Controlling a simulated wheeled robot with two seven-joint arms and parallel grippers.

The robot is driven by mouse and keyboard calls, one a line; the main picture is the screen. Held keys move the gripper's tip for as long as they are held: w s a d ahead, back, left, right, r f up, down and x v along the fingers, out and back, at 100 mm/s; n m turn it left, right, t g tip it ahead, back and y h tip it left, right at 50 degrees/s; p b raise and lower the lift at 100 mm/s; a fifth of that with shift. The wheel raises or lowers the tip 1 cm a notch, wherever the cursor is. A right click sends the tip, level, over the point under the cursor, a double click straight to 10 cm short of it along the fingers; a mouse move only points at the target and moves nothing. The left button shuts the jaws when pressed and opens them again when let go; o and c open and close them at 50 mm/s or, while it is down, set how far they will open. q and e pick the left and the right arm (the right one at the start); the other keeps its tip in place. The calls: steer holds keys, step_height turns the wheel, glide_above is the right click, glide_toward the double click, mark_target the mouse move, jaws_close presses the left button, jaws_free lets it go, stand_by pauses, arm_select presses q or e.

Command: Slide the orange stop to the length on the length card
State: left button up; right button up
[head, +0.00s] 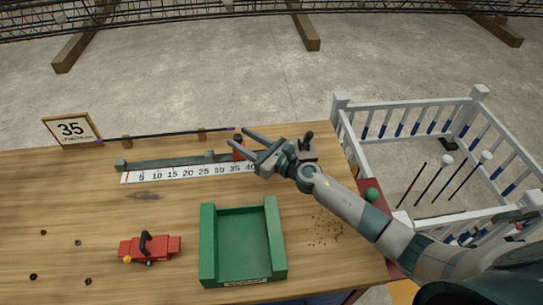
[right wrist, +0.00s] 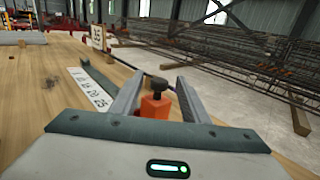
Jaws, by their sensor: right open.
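The orange stop (head: 239,151), with a dark knob on top, stands at the right end of the rail (head: 165,163), behind roughly the 35 to 40 marks of the white scale (head: 190,172). Its exact reading is hidden by the gripper. My right gripper (head: 236,135) is open at the stop. In the right wrist view the orange stop (right wrist: 156,107) shows between the two fingers, with no clear grip.
A dark rod (head: 165,134) with purple ends lies on supports behind the rail. A green tray (head: 208,245) and a red tool (head: 150,247) are nearer the front. A white railed pen (head: 410,105) stands right of the table.

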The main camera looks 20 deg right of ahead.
steer(key=b+v, duration=0.2)
steer(key=v, duration=0.7)
steer(key=shift+s+d+f, duration=0.1)
steer(key=shift+s+d, duration=0.1)
steer(key=shift+s, duration=0.15)
steer(key=shift+v, duration=0.8)
